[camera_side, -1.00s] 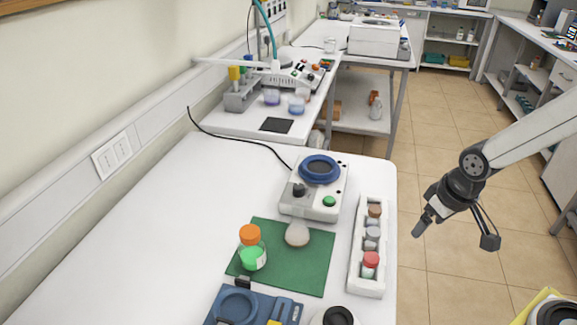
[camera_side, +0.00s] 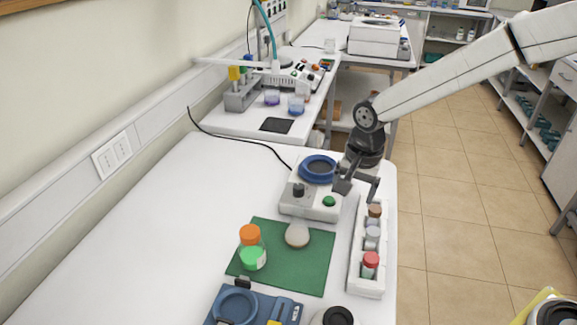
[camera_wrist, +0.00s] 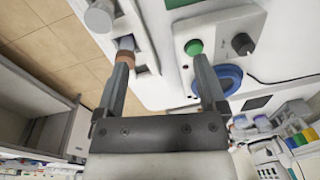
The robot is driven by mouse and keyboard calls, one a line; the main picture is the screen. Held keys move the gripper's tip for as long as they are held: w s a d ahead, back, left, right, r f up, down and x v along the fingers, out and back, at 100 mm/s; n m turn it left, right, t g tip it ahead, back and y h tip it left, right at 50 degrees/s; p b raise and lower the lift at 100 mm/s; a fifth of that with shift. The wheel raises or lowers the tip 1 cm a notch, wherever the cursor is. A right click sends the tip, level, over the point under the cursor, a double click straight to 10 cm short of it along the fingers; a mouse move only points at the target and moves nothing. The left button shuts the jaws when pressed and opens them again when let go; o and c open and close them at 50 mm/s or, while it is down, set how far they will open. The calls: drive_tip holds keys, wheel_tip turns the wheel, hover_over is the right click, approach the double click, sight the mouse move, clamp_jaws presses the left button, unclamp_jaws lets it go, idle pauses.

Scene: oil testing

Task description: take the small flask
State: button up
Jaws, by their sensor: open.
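A small rounded flask (camera_side: 297,235) with a pale brownish body sits on the green mat (camera_side: 300,270) in the side view. A bottle with an orange cap and green contents (camera_side: 252,250) stands left of it on the mat. My gripper (camera_side: 358,190) is open and empty, above the right edge of the blue-ringed device and the far end of the vial rack, up and to the right of the flask. In the wrist view both fingers (camera_wrist: 161,70) are spread apart with nothing between them. I do not see the flask in the wrist view.
The white rack (camera_side: 354,262) holds several capped vials along the table's right edge. The white device with a blue ring (camera_side: 313,205) stands behind the mat, and a blue device (camera_side: 250,308) in front. The table's left side (camera_side: 150,240) is clear.

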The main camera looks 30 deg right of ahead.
sight(298, 206)
drive_tip(key=w+a+m, duration=0.2)
drive_tip(key=a, duration=0.1)
drive_tip(key=w+a+m, duration=0.2)
drive_tip(key=a+m, duration=0.1)
drive_tip(key=w+a+m+g, duration=0.1)
drive_tip(key=a+m, duration=0.1)
drive_tip(key=a, duration=0.1)
drive_tip(key=shift+w+a+r+m, duration=0.3)
drive_tip(key=shift+w+a, duration=0.05)
drive_tip(key=shift+w, duration=0.05)
drive_tip(key=shift+d+f, duration=0.15)
drive_tip(key=shift+f, duration=3.75)
clamp_jaws()
